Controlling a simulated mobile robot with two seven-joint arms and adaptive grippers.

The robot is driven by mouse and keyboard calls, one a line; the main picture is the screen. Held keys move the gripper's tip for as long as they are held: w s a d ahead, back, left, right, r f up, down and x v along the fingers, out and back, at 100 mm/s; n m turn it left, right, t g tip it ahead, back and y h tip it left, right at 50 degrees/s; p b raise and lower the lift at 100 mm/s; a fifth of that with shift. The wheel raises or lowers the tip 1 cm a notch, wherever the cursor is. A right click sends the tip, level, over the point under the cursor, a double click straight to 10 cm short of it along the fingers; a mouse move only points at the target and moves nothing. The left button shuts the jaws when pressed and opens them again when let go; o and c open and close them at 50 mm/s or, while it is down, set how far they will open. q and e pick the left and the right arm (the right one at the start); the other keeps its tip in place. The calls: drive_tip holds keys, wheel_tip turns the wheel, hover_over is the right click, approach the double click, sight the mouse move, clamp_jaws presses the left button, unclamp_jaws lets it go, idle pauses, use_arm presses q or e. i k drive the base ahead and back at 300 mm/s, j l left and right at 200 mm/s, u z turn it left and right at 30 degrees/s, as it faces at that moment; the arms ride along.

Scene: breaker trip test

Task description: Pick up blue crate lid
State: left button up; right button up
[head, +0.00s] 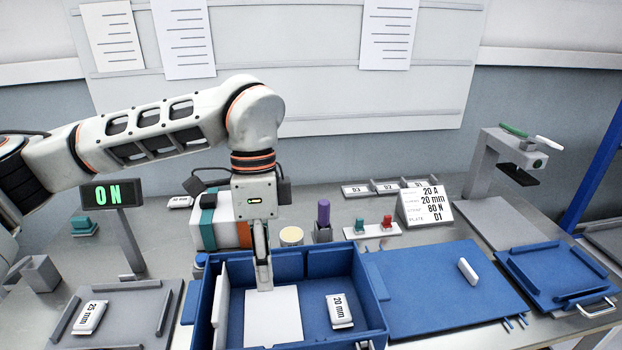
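A flat blue panel (440,297) with a small white upright handle (467,271) lies on the bench right of the open blue crate (375,300); it looks like the crate lid. My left gripper (264,288) points down into the crate, its fingertips at the far edge of a white card (272,322) there. It is well left of the panel. The fingers are seen edge-on, so I cannot tell whether they are open or shut on the card. A white block marked 20 mm (340,311) lies right of the card.
A blue tray (560,268) with a metal handle lies at the right, below a grey stand (510,155). Behind the crate are a purple-topped piece (323,213), green and red buttons (374,228) and a sign (425,205). An ON display (109,194) stands left.

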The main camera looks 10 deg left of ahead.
sight(433, 288)
drive_tip(key=k, duration=1)
